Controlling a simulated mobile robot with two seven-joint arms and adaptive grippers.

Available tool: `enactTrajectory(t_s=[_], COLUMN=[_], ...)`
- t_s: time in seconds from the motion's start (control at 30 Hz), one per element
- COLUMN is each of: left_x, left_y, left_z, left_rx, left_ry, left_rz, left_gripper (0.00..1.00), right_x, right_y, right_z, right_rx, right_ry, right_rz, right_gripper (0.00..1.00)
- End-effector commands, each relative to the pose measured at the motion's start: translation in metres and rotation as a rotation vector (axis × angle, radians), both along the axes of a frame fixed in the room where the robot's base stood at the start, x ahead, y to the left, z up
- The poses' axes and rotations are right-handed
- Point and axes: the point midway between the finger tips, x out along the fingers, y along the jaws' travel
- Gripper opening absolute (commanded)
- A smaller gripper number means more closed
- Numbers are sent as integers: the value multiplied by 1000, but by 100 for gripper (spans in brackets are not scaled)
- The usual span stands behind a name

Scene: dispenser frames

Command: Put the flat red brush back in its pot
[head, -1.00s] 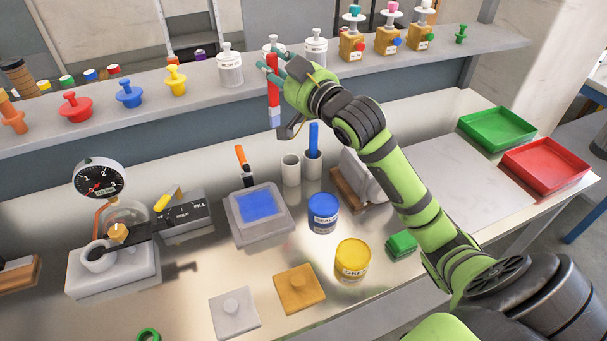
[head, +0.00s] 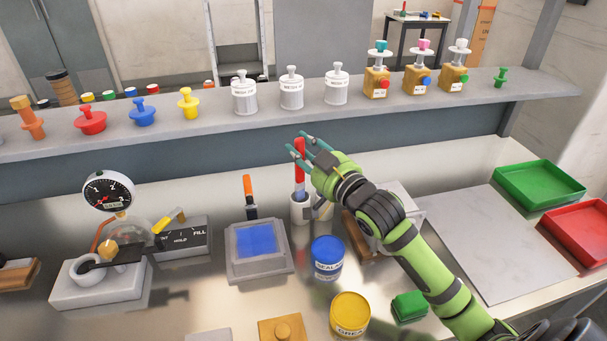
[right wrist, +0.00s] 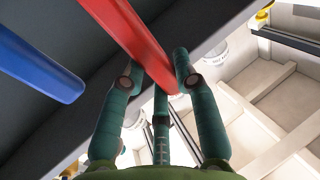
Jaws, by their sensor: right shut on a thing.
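The flat red brush (head: 299,176) is upright, and my right gripper (head: 306,146) is shut on its red handle near the top. In the right wrist view, the fingers (right wrist: 162,90) close around the red handle (right wrist: 128,35). The brush's lower end meets the mouth of the left white pot (head: 300,212) in the head view; I cannot tell how far inside it is. The second white pot (head: 325,211) is partly hidden by my right arm. A blue handle (right wrist: 40,62) shows beside the red one in the wrist view. My left gripper is out of view.
An orange-handled tool (head: 248,187) stands behind the blue pad (head: 256,240). A blue tub (head: 327,258) and a yellow tub (head: 350,314) stand in front of the pots. The shelf (head: 215,118) with jars runs behind. A grey block lies under my arm.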

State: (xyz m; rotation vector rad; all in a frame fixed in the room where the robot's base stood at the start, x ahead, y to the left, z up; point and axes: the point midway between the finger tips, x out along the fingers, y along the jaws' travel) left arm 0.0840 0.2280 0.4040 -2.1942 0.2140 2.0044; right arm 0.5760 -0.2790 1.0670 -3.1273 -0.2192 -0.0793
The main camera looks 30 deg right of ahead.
Motion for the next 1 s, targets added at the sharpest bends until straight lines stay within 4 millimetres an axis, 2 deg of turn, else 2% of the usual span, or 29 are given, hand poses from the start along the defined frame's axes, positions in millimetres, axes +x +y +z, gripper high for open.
enactTrajectory(t_s=[0.03,0.2,0.43,0.9,0.93,0.97,1.0], left_x=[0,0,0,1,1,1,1], left_y=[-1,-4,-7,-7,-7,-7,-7], left_z=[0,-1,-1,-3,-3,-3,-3], left_rx=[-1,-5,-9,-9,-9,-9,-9], left_ry=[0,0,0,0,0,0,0], left_rz=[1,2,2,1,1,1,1], left_gripper=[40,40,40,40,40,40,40], right_x=[0,0,0,0,0,0,0], right_y=[0,0,0,0,0,0,0], right_z=[-8,-21,-56,-65,-65,-65,-65], right_rx=[2,0,2,0,0,-1,0], right_ry=[3,0,3,0,0,-1,0], right_rz=[-1,0,0,1,0,1,1], right_gripper=[0,0,0,0,34,46,54])
